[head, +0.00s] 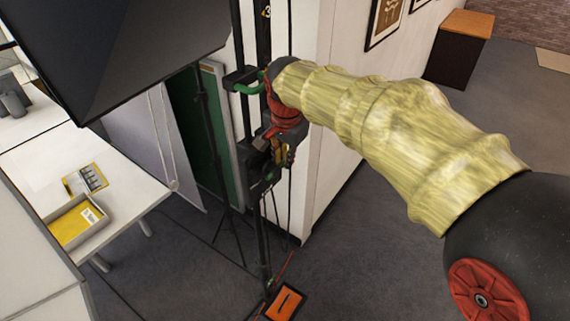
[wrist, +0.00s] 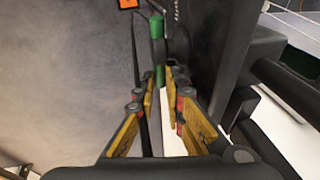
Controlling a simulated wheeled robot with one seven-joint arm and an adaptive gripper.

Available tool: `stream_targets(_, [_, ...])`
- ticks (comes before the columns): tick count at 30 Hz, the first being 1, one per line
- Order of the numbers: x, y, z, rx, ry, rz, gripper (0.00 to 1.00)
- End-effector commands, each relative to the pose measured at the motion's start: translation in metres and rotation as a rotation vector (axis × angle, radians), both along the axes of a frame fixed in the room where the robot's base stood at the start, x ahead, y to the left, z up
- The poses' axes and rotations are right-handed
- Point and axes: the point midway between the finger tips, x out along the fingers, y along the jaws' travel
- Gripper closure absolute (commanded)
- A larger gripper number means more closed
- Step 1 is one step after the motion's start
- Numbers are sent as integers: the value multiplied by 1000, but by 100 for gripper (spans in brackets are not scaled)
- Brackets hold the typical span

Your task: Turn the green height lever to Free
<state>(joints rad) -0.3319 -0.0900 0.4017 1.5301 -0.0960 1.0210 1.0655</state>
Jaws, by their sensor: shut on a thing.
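The green height lever (wrist: 158,48) shows in the wrist view as an upright green bar joined to a dark fitting. Its lower end lies between the tips of my gripper (wrist: 161,97). The yellow fingers are closed in on it from both sides. In the head view my gripper (head: 274,152) points down beside the dark upright column, under the red wrist joint. The gripped part of the lever is hidden there by the gripper and carriage. I cannot read any lever marking, so its setting cannot be told.
A green curved handle (head: 247,88) sticks out near the column (head: 263,25), close to my wrist. A large dark panel (head: 140,45) hangs at upper left. A white table (head: 115,190) holds a yellow-lined box (head: 75,225). An orange object (head: 284,303) lies at the column's foot. A white wall stands behind.

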Motion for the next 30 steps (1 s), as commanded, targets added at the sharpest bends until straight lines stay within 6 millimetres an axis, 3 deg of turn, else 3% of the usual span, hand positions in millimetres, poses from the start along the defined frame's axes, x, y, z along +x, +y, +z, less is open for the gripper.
stream_targets(14, [-1, 1, 4, -44, -60, 0, 100])
stream_targets(15, [-1, 1, 4, -44, -60, 0, 88])
stream_targets(18, [-1, 1, 4, -44, -60, 0, 82])
stream_targets(30, [-3, 1, 8, -43, -59, 0, 81])
